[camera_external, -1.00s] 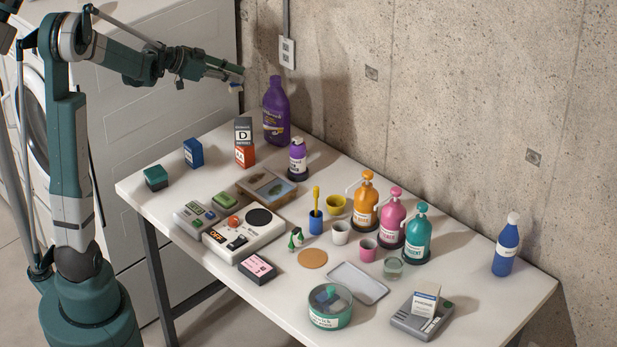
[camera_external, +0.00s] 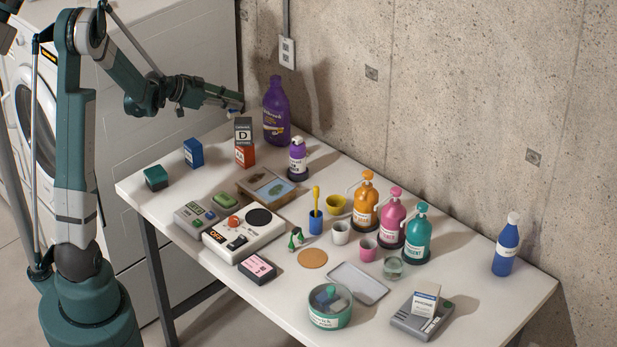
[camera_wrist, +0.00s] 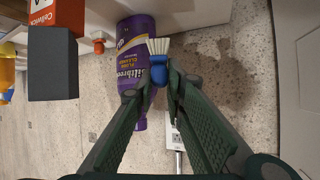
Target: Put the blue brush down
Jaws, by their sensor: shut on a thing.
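The blue brush (camera_wrist: 159,72) with pale bristles shows in the wrist view, pinched between the fingertips of my gripper (camera_wrist: 160,85). Its bristles point away from the gripper. In the external view my gripper (camera_external: 236,108) is above the far left end of the table (camera_external: 135,189), left of the tall purple bottle (camera_external: 277,112); the brush is small there. The purple floor cleaner bottle stands close behind the brush in the wrist view.
A dark box marked D (camera_external: 243,130) is stacked on an orange box (camera_external: 245,155) near my gripper. A blue box (camera_external: 194,153) and a green-topped block (camera_external: 156,178) stand to the left. Bare tabletop lies between them. The concrete wall (camera_external: 440,120) is behind.

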